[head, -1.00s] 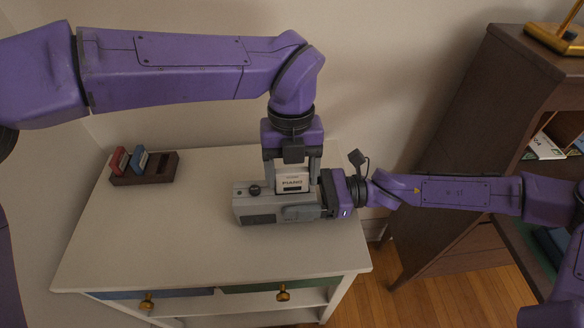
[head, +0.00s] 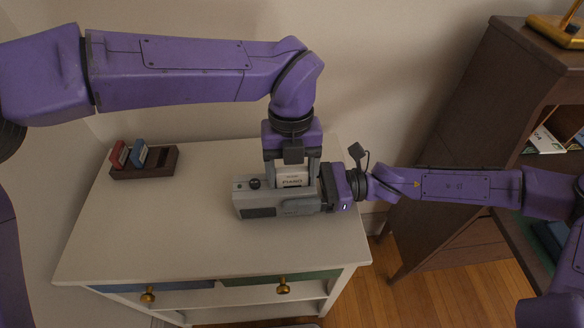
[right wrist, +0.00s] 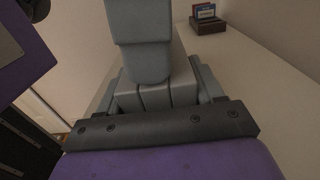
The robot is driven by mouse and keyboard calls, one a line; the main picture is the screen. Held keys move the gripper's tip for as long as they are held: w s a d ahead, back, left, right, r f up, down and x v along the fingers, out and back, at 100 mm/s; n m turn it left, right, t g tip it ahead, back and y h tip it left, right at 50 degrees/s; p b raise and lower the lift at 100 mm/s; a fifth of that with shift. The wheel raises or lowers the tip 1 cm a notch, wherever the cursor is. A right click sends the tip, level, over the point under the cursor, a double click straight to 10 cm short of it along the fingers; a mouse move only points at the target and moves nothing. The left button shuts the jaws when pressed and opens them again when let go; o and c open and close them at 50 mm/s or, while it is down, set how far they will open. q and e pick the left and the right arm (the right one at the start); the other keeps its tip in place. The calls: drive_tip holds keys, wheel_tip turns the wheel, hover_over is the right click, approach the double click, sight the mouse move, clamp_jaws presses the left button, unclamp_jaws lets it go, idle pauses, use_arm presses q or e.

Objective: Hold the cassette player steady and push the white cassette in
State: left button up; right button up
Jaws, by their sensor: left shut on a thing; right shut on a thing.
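The grey cassette player (head: 262,211) lies on the white dresser top near its right end. The white cassette (head: 292,181), with a dark printed label, stands upright in the top of the player, its lower part hidden inside. My left gripper (head: 292,170) comes from above and is shut on the white cassette's sides. My right gripper (head: 325,190) is shut on the player's right end. In the right wrist view the right gripper's jaws (right wrist: 157,95) flank the grey player, and a grey finger, seemingly of my left gripper, stands in front of it.
A dark wooden rack (head: 146,170) with a red cassette (head: 119,155) and a blue cassette (head: 138,153) stands at the back left of the dresser (head: 150,225). The front middle of the top is clear. A dark bookshelf (head: 450,130) stands to the right.

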use_arm(q)
drive_tip(key=shift+f, duration=0.15)
idle(0.3)
wheel_tip(320, 180, up, 9)
drive_tip(key=shift+r, duration=0.1)
drive_tip(key=shift+f, duration=3)
drive_tip(key=shift+f, duration=1.55)
